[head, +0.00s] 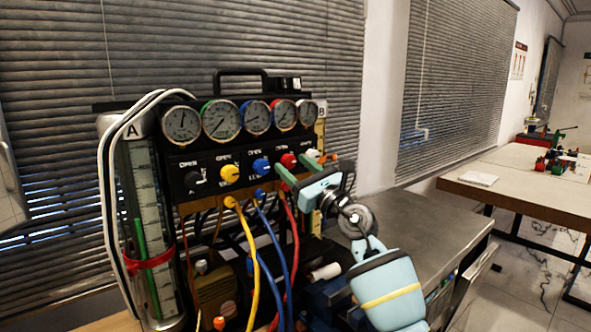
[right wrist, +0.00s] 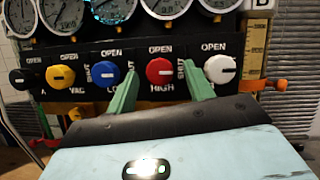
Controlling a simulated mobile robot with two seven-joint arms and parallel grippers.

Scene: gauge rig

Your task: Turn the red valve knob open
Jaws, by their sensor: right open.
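The red valve knob (head: 289,160) sits on the black panel of the gauge rig, between the blue knob (head: 261,166) and the white knob. In the right wrist view the red knob (right wrist: 159,72) shows a white pointer mark, with "OPEN" above, "HIGH" below and "SHUT" to its right. My right gripper (head: 295,173) is open. Its two green fingers (right wrist: 160,90) stand either side of the red knob, one at its lower left and one at its right. I cannot tell whether they touch it. My left gripper is not in view.
The yellow knob (head: 230,173) and a black knob are further left; the white knob (right wrist: 220,69) is close to the right finger. Round gauges (head: 221,120) line the panel top. Yellow, blue and red hoses (head: 273,250) hang below. A grey bench (head: 408,231) extends right.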

